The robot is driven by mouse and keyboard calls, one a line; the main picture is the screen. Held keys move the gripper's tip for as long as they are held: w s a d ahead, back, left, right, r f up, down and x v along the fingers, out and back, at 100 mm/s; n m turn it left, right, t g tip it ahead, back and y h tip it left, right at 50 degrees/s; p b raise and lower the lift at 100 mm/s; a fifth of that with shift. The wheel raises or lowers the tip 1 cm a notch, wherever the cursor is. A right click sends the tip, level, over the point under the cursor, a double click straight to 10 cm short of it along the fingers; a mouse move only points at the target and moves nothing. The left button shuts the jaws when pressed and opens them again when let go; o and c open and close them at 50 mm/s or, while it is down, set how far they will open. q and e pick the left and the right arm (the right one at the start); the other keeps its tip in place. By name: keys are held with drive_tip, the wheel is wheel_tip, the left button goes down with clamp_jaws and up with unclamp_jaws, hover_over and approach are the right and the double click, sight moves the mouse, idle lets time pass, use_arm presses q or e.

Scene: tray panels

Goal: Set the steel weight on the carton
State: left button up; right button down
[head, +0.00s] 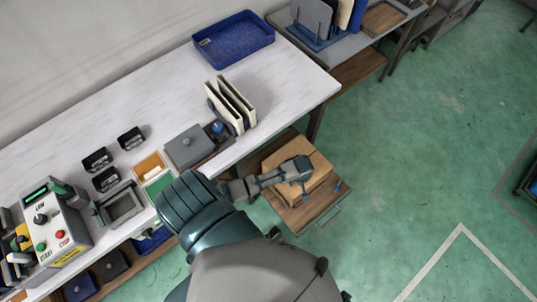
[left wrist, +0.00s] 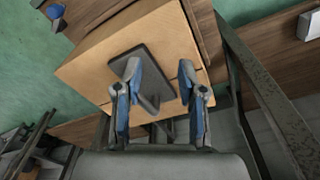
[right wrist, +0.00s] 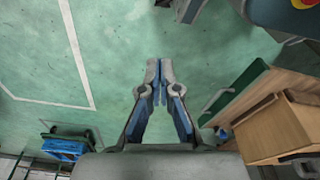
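The carton (head: 317,178) is a tan box on a wooden drawer-like surface below the table's right end. In the left wrist view the carton (left wrist: 92,75) fills the upper middle. A dark grey flat block, apparently the steel weight (left wrist: 152,72), lies against its top face. My left gripper (head: 298,170) is over the carton. In the left wrist view its fingers (left wrist: 158,75) are spread apart, with the block between and beyond them; contact cannot be told. My right gripper (right wrist: 159,68) has its fingertips together, with nothing visible between them, above green floor.
The white table (head: 285,85) holds a blue tray (head: 234,40), upright panels in a rack (head: 232,105), a grey lidded box (head: 188,147) and a control box (head: 55,230). A drawer handle (head: 328,217) juts out below the carton. Open floor lies to the right.

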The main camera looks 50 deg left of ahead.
use_arm(q)
drive_tip(key=s+f+m, duration=0.4)
drive_tip(key=s, duration=0.3)
drive_tip(key=s+d+f+m+p, duration=0.1)
drive_tip(key=s+f+m, duration=0.3)
drive_tip(key=s, duration=0.4)
drive_tip(key=s+d+f+m+t, duration=0.1)
drive_tip(key=s+f+m, duration=0.3)
drive_tip(key=s, duration=0.3)
drive_tip(key=shift+s+d+f+m+h, duration=0.15)
drive_tip(key=shift+s+f+m+h, duration=0.2)
drive_tip(key=shift+m, duration=0.25)
use_arm(e)
drive_tip(key=shift+s+d+f, duration=0.25)
drive_tip(key=shift+s+f, duration=0.65)
drive_tip(key=shift+f, duration=0.3)
use_arm(q)
drive_tip(key=shift+w, duration=0.1)
